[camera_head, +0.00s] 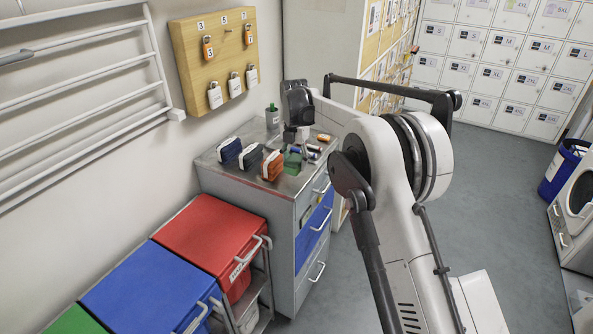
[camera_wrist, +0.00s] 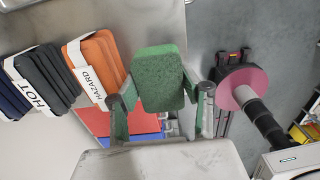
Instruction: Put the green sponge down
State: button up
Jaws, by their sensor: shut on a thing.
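The green sponge (camera_head: 292,162) is at the front part of the grey cabinet top (camera_head: 262,199), just right of the orange stack. In the wrist view the sponge (camera_wrist: 158,78) is a green block held between the two fingers of my gripper (camera_wrist: 163,101), one finger on each side. In the head view my gripper (camera_head: 291,148) points down over the cabinet, with its fingertips small and partly unclear. I cannot tell whether the sponge touches the cabinet top.
An orange stack labelled HAZARD (camera_wrist: 98,62), a dark stack labelled HOT (camera_wrist: 45,75) and a blue stack (camera_head: 229,150) stand in a row. Red (camera_head: 210,238) and blue (camera_head: 150,290) bins stand in front.

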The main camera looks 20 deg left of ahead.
aim_at(296, 179)
jog(key=shift+w+d+f, duration=0.2)
jog(key=shift+w+f, duration=0.05)
jog(key=shift+f, duration=0.05)
jog(key=shift+f+p, duration=0.3)
jog(key=shift+f, duration=1.55)
jog(key=shift+f, duration=0.2)
jog(key=o, duration=1.3)
jog(key=shift+r, duration=0.15)
notch_tip(296, 179, up, 12)
jog(key=shift+r+b, duration=0.1)
jog(key=shift+b, duration=0.55)
